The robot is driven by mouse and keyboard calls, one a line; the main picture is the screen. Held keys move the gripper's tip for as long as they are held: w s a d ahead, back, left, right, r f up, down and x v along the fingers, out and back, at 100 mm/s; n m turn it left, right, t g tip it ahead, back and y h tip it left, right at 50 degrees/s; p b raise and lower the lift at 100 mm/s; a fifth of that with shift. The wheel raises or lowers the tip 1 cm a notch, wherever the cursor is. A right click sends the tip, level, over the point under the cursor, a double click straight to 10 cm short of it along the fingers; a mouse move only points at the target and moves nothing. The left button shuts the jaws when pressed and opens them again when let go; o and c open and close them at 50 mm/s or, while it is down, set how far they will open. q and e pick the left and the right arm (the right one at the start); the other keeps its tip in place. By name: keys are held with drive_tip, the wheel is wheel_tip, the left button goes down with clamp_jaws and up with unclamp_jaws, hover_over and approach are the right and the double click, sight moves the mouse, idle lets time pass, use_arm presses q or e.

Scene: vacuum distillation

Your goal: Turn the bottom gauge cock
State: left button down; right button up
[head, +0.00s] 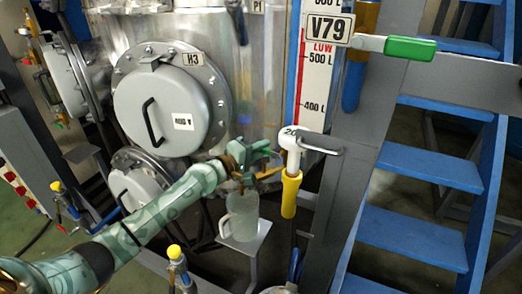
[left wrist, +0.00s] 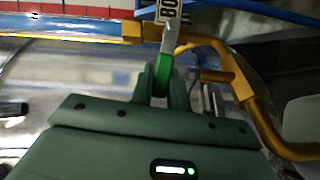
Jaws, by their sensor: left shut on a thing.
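The bottom gauge cock shows in the left wrist view as a grey lever with a green handle (left wrist: 161,78) beside brass-coloured pipework. A tag (left wrist: 168,10) with partly cut-off dark letters sits at the lever's far end. My left gripper (left wrist: 160,88) has its two fingers on either side of the green handle and is shut on it. In the head view my left gripper (head: 258,158) is at the tank's lower front, left of the white-and-yellow fitting. There the gripper mostly hides the cock. My right gripper is in neither view.
A jug (head: 240,217) stands on a small shelf (head: 262,235) just below my left gripper. A fitting with a yellow sleeve (head: 290,195) is close to its right. The V79 lever (head: 410,48) and blue stairs (head: 430,170) are farther right. A round hatch (head: 165,110) is left.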

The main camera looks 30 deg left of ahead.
use_arm(q)
drive_tip(key=c, duration=1.4)
unclamp_jaws()
drive_tip(key=shift+o, duration=0.2)
drive_tip(key=shift+f, duration=0.1)
